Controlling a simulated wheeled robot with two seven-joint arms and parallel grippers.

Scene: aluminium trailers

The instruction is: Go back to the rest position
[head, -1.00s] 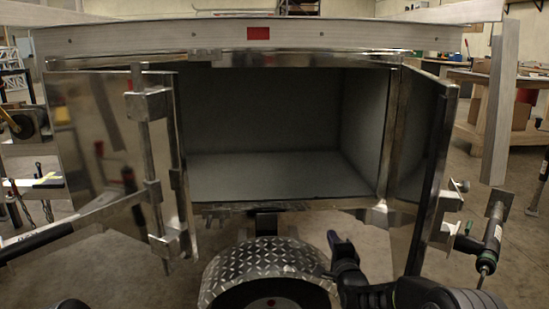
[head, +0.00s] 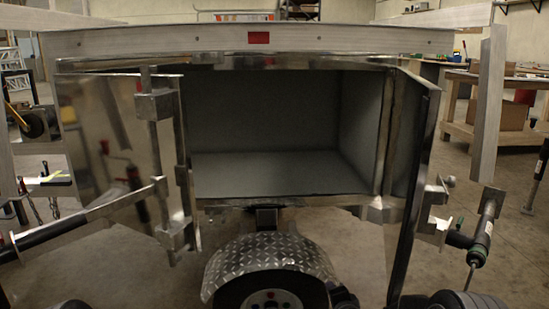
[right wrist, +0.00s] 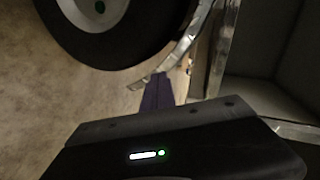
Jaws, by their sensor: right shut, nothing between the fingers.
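My right gripper (head: 342,294) is low at the bottom edge of the head view, beside the right side of the trailer's wheel, and only a dark part of it shows there. In the right wrist view its purple fingers (right wrist: 158,92) are together and empty, with the tyre above left and a bright metal edge just beyond them. My left gripper is out of view.
The aluminium trailer box (head: 280,175) stands open and empty ahead. Its left door (head: 110,150) and right door (head: 416,185) are both swung out. A diamond-plate fender (head: 268,256) covers the wheel (head: 268,298). Concrete floor shows on both sides.

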